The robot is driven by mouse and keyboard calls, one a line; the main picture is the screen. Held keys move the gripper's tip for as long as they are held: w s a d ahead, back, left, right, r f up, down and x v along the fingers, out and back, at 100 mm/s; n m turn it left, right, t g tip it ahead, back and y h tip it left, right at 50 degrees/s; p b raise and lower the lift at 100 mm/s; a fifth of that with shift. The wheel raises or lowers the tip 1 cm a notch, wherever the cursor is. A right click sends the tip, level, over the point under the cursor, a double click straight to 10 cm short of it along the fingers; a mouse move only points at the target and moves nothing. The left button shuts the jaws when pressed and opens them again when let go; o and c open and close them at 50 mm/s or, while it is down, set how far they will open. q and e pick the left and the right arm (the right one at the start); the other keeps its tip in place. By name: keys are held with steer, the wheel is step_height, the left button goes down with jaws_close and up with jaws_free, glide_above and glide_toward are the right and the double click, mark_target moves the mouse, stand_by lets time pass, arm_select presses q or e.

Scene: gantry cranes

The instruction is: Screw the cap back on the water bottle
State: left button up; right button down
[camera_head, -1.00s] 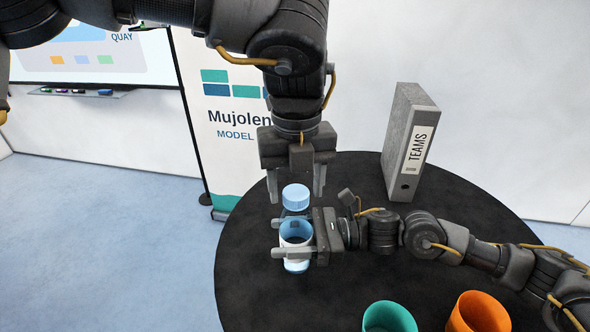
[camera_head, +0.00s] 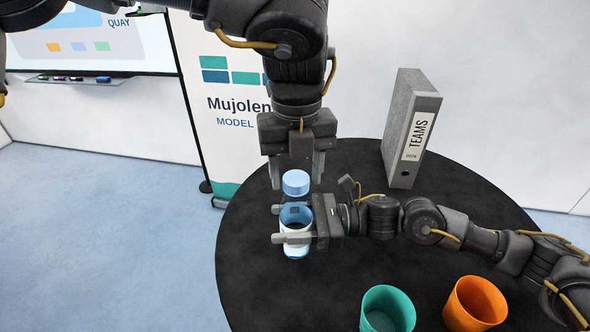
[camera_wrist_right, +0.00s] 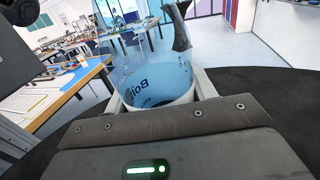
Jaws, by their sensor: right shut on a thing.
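The water bottle (camera_head: 296,253) is see-through with a pale label, and it stands upright over the black round table. My right gripper (camera_head: 279,224) comes in from the right and is shut on the bottle's middle. The right wrist view shows the label band (camera_wrist_right: 158,85) between its fingers. The light blue cap (camera_head: 296,182) sits at the bottle's top; whether it is threaded on I cannot tell. My left gripper (camera_head: 296,178) points down from above, open, with one finger on each side of the cap and visible gaps.
A teal cup (camera_head: 388,310) and an orange cup (camera_head: 475,305) stand at the front right. The table's left edge is close to the bottle.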

arm_select(q)
steer(key=shift+o, duration=1)
step_height(320, 180, up, 12)
arm_select(e)
steer(key=shift+c, duration=2.1)
jaws_free()
arm_select(q)
steer(key=shift+f, duration=0.1)
arm_select(e)
steer(key=shift+d, duration=0.1)
